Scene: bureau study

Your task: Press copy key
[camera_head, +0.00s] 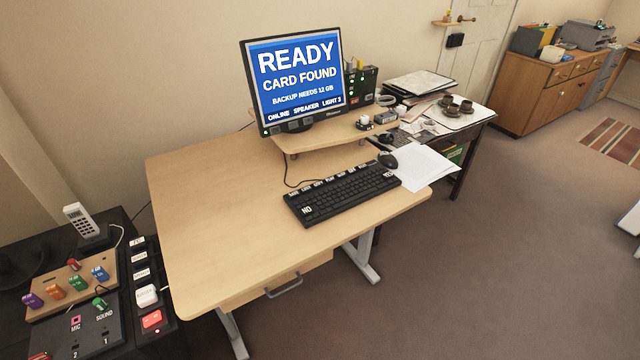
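A black keyboard (342,196) lies on the light wooden desk (215,210). A row of pale-labelled keys runs along its far edge, and one of them, near the left part of the row, seems to read COPY (318,183); the print is too small to be sure. A larger NO key sits at the near left corner and another labelled key at the right end. The monitor (296,80) reads READY, CARD FOUND, BACKUP NEEDS 12 GB, ONLINE, SPEAKER, LIGHT 3. Neither of my grippers is in view.
A mouse (387,160) and white papers (422,167) lie right of the keyboard. A raised shelf (335,133) carries the monitor and a black box (361,86) with green lights. A dark side table at left holds a cordless phone (82,224) and control panels. Floor in front is clear.

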